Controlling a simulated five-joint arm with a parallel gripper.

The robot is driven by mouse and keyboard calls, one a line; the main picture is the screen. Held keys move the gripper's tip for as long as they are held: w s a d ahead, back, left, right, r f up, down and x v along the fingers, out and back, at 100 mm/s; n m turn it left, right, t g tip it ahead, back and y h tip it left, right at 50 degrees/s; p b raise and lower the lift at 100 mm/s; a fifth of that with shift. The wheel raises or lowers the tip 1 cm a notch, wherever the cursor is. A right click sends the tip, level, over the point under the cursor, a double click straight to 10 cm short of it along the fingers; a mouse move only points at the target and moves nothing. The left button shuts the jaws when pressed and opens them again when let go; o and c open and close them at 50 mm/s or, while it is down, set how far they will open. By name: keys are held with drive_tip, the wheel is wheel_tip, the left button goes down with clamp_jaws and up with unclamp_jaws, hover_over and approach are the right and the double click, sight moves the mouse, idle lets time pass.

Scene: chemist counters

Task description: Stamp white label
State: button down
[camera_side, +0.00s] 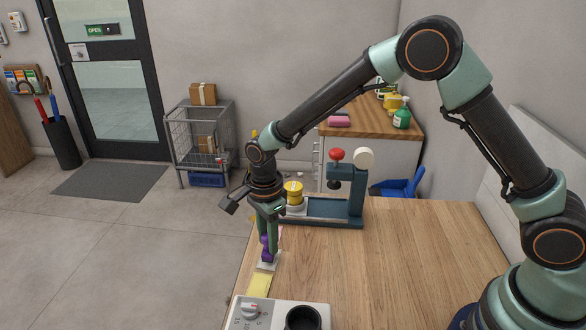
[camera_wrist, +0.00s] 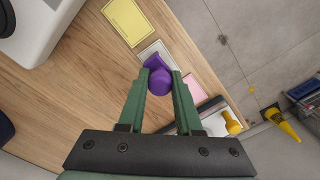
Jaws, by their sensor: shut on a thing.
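My gripper (camera_side: 267,238) is shut on a purple stamp (camera_side: 266,249), which points down at the wooden counter. The stamp (camera_wrist: 160,78) shows between the fingertips (camera_wrist: 160,80) in the wrist view. A white label (camera_side: 266,265) lies right under and beside the stamp; it also shows in the wrist view (camera_wrist: 155,51), partly covered by the stamp. I cannot tell whether the stamp touches it. A yellow label (camera_side: 259,285) lies to one side of the white one. A pink label (camera_wrist: 194,91) lies on the other side, partly hidden by a finger.
A pale device with a dial (camera_side: 250,310) and a black cup (camera_side: 303,318) stands at the counter's front. A dark blue press with a red knob (camera_side: 337,154) stands behind my gripper, with a yellow-topped object (camera_side: 294,188) by it. The counter's right part (camera_side: 420,260) is clear.

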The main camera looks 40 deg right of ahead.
drive_tip(key=shift+f, duration=0.55)
idle(0.9)
drive_tip(key=shift+r, duration=3.55)
